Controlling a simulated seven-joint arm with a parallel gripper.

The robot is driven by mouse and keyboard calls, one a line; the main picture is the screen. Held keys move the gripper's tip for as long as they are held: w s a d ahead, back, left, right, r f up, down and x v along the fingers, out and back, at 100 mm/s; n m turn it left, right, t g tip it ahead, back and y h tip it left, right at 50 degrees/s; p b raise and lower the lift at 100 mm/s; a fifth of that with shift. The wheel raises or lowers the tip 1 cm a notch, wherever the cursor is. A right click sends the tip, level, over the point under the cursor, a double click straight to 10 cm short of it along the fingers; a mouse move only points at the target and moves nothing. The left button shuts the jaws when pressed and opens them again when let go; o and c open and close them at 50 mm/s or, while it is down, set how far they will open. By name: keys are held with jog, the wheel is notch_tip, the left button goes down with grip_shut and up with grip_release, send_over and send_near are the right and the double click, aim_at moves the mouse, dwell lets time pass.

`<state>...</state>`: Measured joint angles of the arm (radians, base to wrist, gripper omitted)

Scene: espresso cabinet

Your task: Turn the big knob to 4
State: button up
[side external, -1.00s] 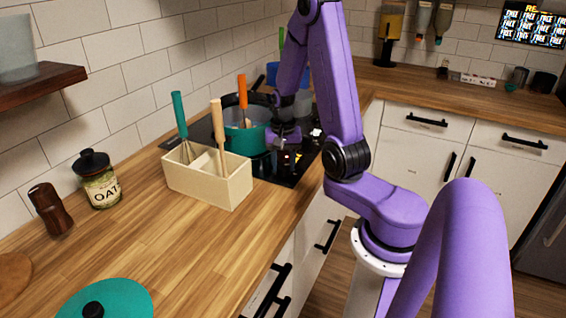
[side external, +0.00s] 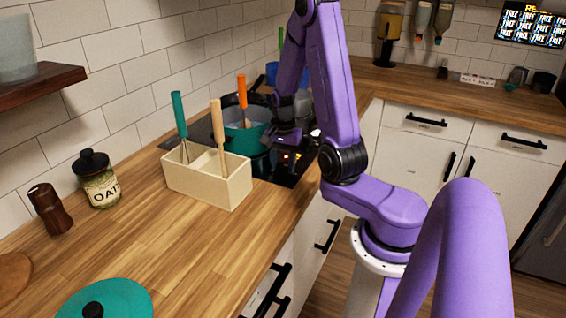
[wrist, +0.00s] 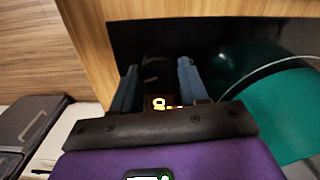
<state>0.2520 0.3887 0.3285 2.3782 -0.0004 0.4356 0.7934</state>
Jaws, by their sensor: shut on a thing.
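The big knob (wrist: 157,72) is a dark, round-ended shape at the front of the black hob in the wrist view. My gripper (wrist: 160,80) has its two blue fingers on either side of it and is shut on it. In the side external view my gripper (side external: 286,142) is low over the hob's front edge, and it hides the knob there. A small lit orange display (wrist: 164,103) shows just below the knob in the wrist view. Its characters are too small to read surely, and I cannot tell the knob's setting.
A teal pot (side external: 247,137) with an orange-handled utensil stands on the hob (side external: 204,130), close beside my gripper. A cream utensil box (side external: 208,187) stands nearer the camera. The wooden counter (side external: 150,225) in front is mostly clear.

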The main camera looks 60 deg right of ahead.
aim_at(283, 165)
jog(key=shift+w+r, duration=0.1)
jog(key=o, duration=1.1)
jog(key=shift+c, duration=0.2)
notch_tip(283, 165, up, 17)
jog(key=shift+r, duration=0.2)
